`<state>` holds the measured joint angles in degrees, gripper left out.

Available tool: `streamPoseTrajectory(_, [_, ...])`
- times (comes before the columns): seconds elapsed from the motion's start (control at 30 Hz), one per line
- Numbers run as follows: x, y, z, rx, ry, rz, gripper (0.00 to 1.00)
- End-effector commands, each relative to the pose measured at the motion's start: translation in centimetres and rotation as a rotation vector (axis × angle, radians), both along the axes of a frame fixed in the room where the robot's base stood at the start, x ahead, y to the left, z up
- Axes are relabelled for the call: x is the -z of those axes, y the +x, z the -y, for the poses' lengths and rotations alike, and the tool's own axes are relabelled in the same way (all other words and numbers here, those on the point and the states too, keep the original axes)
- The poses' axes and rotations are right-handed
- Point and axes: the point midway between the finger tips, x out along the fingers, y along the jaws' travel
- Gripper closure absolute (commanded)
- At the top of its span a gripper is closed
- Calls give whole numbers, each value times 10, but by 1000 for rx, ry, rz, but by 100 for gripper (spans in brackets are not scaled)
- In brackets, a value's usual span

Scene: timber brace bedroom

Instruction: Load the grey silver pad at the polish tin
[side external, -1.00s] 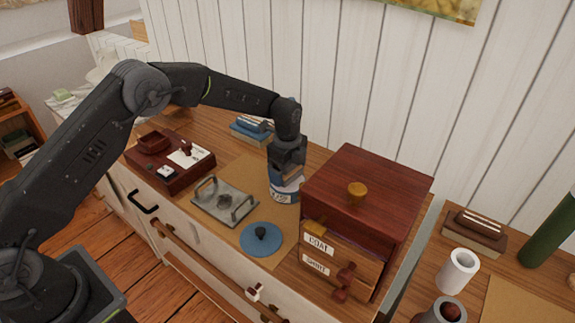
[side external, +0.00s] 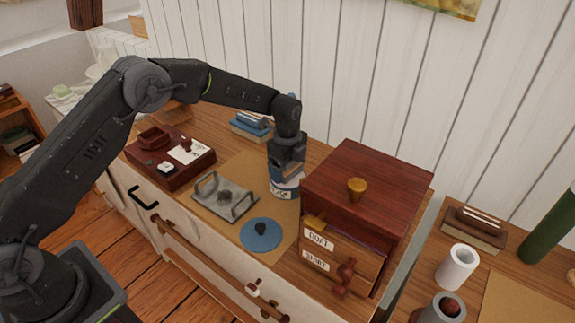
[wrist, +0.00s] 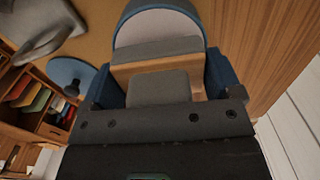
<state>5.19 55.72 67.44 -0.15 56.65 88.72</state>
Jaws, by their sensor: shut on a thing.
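The polish tin (side external: 284,187) is blue and white and stands on the brown mat, left of the dark red cabinet. Its round blue rim and pale inside (wrist: 158,27) show at the top of the wrist view. My gripper (side external: 287,160) points down right at the top of the tin. In the wrist view my gripper is shut on the grey silver pad (wrist: 158,88), which has a wooden part beside the grey. The pad is hidden in the side view. It overlaps the tin's mouth in the wrist view; I cannot tell whether it touches the polish.
A blue lid (side external: 262,234) with a dark knob lies in front of the tin. A grey metal tray (side external: 224,197) with handles is to its left. The dark red cabinet (side external: 368,190) stands close on the right. A red-brown box (side external: 168,165) and stacked books (side external: 250,127) are farther left.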

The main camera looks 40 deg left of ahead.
Motion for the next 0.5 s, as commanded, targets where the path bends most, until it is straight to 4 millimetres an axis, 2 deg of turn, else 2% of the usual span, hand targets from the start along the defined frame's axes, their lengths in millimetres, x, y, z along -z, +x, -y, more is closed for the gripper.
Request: streamPoseTrajectory(0.5, [6, 0, 0, 0, 0, 1, 34])
